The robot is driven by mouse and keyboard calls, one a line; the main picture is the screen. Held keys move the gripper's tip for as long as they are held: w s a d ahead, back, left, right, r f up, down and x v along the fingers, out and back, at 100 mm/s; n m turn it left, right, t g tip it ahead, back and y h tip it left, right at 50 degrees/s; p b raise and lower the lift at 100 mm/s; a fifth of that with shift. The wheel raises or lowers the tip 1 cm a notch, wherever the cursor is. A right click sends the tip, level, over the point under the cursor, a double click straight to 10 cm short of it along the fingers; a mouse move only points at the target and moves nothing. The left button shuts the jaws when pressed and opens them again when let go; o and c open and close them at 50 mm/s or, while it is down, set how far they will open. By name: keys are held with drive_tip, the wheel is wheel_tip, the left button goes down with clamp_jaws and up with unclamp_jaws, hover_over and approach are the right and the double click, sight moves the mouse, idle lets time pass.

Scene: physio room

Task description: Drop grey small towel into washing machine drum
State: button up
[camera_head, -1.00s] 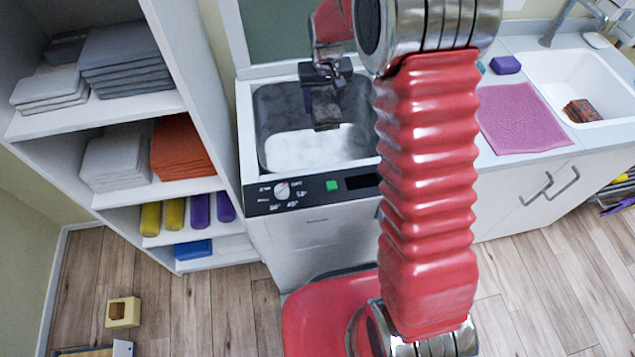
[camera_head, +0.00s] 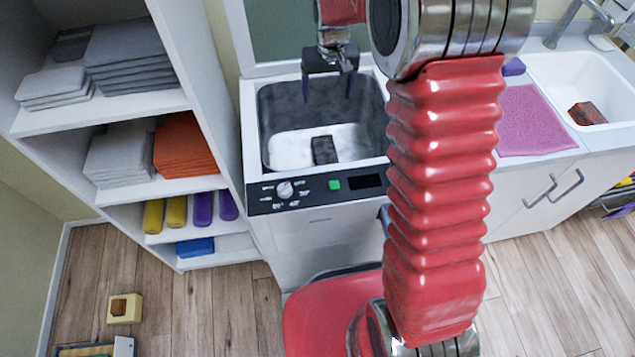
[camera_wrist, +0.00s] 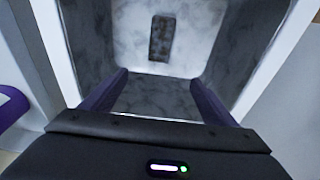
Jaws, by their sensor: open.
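The grey small towel (camera_head: 324,150), a small dark grey folded rectangle, lies on the pale floor of the washing machine drum (camera_head: 284,147). The drum is an open-topped, mottled grey tub in the white machine. My gripper (camera_head: 328,92) is over the drum opening with its two fingers spread and nothing between them. In the wrist view my gripper (camera_wrist: 158,80) shows both fingers apart, and the towel (camera_wrist: 160,38) lies beyond them inside the drum (camera_wrist: 212,45), clear of the fingers.
A shelf unit (camera_head: 120,115) with folded grey and orange towels and coloured rolls stands at the left. At the right are a pink cloth (camera_head: 535,120), a white sink (camera_head: 570,75) and a purple item (camera_head: 513,66). A yellowish block (camera_head: 125,308) lies on the floor.

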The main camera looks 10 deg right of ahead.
wheel_tip(320, 180, up, 9)
drive_tip(key=s, duration=0.1)
drive_tip(key=shift+s, duration=0.2)
idle(0.9)
drive_tip(key=s+r+t, duration=0.2)
drive_tip(key=s+r, duration=0.2)
drive_tip(key=s, duration=1.1)
drive_tip(key=s+d+r+t, duration=0.1)
drive_tip(key=s+r, duration=0.2)
drive_tip(key=s, duration=1.3)
drive_tip(key=shift+r+t, duration=0.35)
drive_tip(key=shift+t, duration=0.05)
drive_tip(key=shift+s, duration=0.15)
